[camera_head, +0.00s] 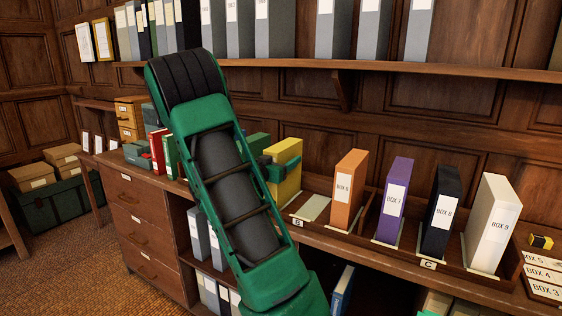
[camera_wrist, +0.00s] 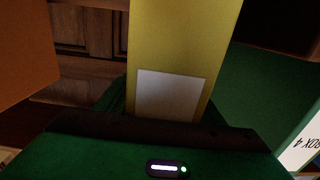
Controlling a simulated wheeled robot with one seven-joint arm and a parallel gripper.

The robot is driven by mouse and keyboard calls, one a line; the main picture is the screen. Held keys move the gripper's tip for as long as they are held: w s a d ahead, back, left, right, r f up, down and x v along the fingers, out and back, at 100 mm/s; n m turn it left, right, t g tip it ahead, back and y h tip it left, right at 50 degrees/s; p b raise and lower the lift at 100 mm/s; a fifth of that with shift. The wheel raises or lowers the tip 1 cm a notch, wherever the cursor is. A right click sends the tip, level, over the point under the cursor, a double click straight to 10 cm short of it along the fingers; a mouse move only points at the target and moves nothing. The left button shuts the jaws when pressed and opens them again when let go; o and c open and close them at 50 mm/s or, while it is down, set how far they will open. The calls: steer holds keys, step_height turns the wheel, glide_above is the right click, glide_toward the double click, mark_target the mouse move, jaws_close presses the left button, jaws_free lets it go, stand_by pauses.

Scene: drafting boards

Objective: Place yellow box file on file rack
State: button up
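The yellow box file (camera_head: 287,184) stands upright at my gripper (camera_head: 281,166), left of the orange BOX 6 file. In the wrist view the yellow file (camera_wrist: 185,45) runs between my fingers (camera_wrist: 165,105), which look closed on its sides; its pale label faces the camera, with no text readable. My arm hides part of it in the head view, and I cannot tell whether its base touches the surface below. The wooden file rack (camera_head: 365,237) runs along the counter, with a bare slot (camera_head: 313,207) between the yellow and orange files.
An orange file (camera_head: 347,190), purple file (camera_head: 393,200), black file (camera_head: 441,212) and white file (camera_head: 492,222) stand right of the bare slot. A green BOX 4 file (camera_wrist: 275,85) is close beside the yellow one. A wall shelf (camera_head: 400,67) with grey files overhangs the counter.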

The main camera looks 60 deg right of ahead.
steer(key=shift+a, duration=0.1)
steer(key=s+a, duration=0.1)
steer(key=a, duration=1)
steer(key=shift+a, duration=0.4)
steer(key=s+f+y, duration=0.1)
steer(key=f+y, duration=0.1)
steer(key=s+a+f+g+y, duration=0.1)
steer(key=s+f, duration=0.1)
steer(key=s+a+f+g+y, duration=0.1)
steer(key=s+f+y, duration=0.1)
steer(key=f, duration=0.1)
steer(key=shift+n+y, duration=0.3)
steer(key=shift+n, duration=0.1)
steer(key=s+a+f+n+y, duration=0.1)
steer(key=s+a+n+y, duration=0.4)
steer(key=s+a, duration=0.3)
steer(key=s+a+f+n+y, duration=0.1)
steer(key=s+a+n+y, duration=0.3)
steer(key=a, duration=1)
steer(key=s+y, duration=0.3)
steer(key=s, duration=0.1)
steer(key=shift+f+n+y, duration=0.25)
steer(key=shift+n+y, duration=0.05)
steer(key=shift+n, duration=0.1)
